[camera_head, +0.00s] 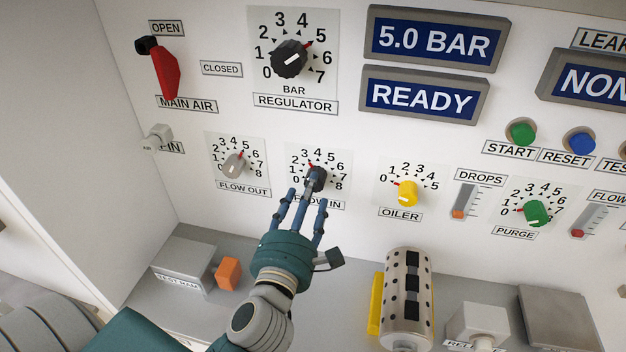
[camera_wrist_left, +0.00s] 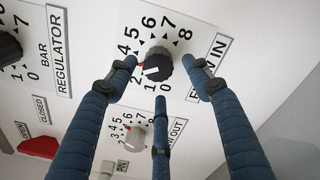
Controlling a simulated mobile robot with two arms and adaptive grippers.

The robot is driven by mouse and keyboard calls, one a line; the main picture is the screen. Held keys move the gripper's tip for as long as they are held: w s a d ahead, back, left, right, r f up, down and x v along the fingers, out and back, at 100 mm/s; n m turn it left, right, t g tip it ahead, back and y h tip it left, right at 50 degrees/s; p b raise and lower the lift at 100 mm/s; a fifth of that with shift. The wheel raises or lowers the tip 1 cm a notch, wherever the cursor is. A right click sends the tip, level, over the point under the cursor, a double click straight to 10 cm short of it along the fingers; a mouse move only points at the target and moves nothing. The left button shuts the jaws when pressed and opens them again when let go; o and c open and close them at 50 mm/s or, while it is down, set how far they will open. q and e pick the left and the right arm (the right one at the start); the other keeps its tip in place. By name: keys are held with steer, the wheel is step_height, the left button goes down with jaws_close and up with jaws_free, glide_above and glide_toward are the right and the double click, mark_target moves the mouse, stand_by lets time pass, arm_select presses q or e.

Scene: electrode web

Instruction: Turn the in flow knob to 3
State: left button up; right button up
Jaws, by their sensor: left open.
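The flow in knob (camera_head: 318,176) is small and dark grey, on a white dial numbered up to 8, right of the flow out knob.
The flow out knob (camera_head: 234,165) is close on the left and the yellow oiler knob (camera_head: 407,193) on the right. The regulator knob (camera_head: 289,59) is above. Below, a grey ledge holds an orange block (camera_head: 228,273) and a perforated cylinder (camera_head: 407,300).

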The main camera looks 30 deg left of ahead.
arm_select(q)
steer(key=x, duration=0.3)
steer(key=shift+w, duration=0.4)
steer(key=shift+w+a, duration=0.1)
steer(key=shift+c, duration=1.2)
steer(key=c, duration=0.9)
steer(key=shift+f, duration=0.1)
arm_select(e)
steer(key=w, duration=0.1)
steer(key=w+d+r, duration=0.1)
steer(key=shift+w+d, duration=0.3)
steer(key=shift+w, duration=0.05)
